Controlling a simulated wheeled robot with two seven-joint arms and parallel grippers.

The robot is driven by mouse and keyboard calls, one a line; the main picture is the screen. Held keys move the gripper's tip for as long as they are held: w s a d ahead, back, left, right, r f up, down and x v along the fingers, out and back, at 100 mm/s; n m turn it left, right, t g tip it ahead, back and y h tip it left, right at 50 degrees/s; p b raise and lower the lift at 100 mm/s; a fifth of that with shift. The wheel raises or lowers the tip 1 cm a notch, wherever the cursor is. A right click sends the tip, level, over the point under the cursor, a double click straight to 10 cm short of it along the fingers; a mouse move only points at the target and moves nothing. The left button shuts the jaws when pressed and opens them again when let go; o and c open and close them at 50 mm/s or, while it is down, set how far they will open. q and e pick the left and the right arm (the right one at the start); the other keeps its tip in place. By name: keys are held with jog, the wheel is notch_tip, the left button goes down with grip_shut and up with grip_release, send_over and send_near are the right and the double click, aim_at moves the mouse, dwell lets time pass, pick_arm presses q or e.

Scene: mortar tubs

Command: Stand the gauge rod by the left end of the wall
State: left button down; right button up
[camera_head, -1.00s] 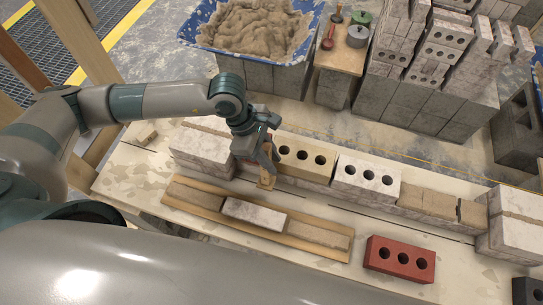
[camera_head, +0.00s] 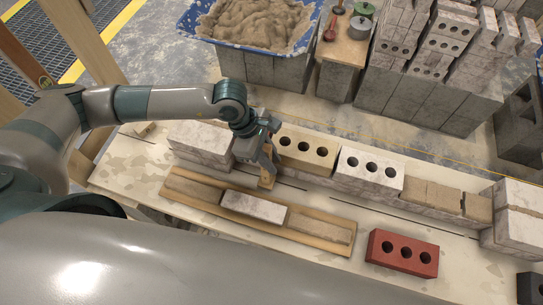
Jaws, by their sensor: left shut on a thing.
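The wall (camera_head: 355,172) is a low row of cored and solid bricks on a pale board, running from left to lower right. A tan cored brick (camera_head: 307,149) lies at the left of its upper row. A larger pale block stack (camera_head: 200,140) stands beyond this left end. My left gripper (camera_head: 268,160) is at the left end of the wall, shut on a small-looking tan wooden piece, seemingly the gauge rod (camera_head: 267,182). The rod is seen steeply from above and partly hidden by the fingers. I cannot tell whether its foot touches the board. My right gripper is not in view.
A wooden plank (camera_head: 180,192) with several bricks lies in front of the wall. A red cored brick (camera_head: 401,253) lies to its right. A pale block stack (camera_head: 515,220) stands at the right end. Behind are a blue mortar tub (camera_head: 205,38) and grey block stacks.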

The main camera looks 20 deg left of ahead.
pick_arm(q)
jog(key=shift+f, duration=0.25)
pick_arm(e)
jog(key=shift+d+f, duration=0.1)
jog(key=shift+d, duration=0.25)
pick_arm(q)
jog(key=shift+f+b, duration=0.35)
jog(key=shift+b, duration=0.1)
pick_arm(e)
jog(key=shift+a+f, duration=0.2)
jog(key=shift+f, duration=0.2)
pick_arm(q)
jog(key=c, duration=1.5)
grip_release()
jog(key=shift+p+v, duration=3.2)
jog(key=shift+v, duration=5.5)
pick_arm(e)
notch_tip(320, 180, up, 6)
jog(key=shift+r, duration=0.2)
pick_arm(q)
jog(key=shift+s+f, duration=0.1)
jog(key=shift+s, duration=0.05)
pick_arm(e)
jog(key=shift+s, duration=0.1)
